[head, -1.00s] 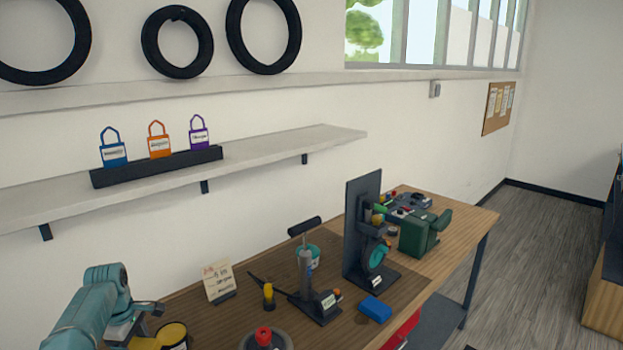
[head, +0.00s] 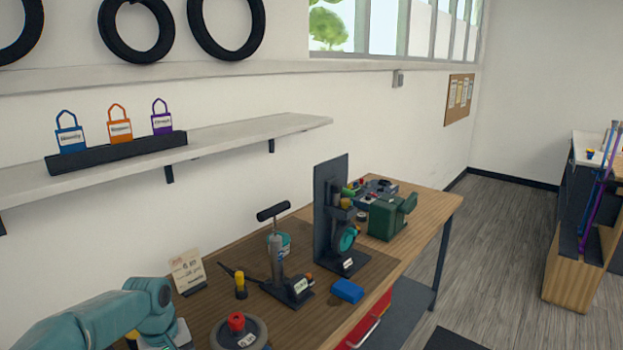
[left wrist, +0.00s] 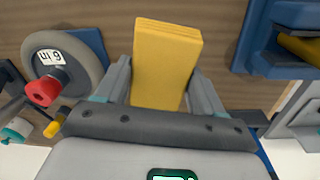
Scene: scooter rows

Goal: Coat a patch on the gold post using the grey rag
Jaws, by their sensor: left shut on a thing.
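My left gripper (left wrist: 160,82) is shut on a flat yellow block (left wrist: 166,55) in the left wrist view. In the head view my left arm comes in at the lower left, and its fingers are cut off by the bottom edge. A small upright yellow post-like piece with a dark base (head: 241,287) stands on the bench, right of the arm; it may be the gold post, but I cannot be sure. A yellow-tipped piece also shows at the lower left of the left wrist view (left wrist: 53,128). I cannot make out a grey rag. My right gripper is not in view.
A grey disc with a red knob (head: 237,325) stands on the wooden bench (head: 420,205). A black-handled tool (head: 278,262), blue block (head: 347,291), dark upright stand (head: 330,205) and green machine (head: 388,218) stand farther right. A card (head: 187,271) stands at the back.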

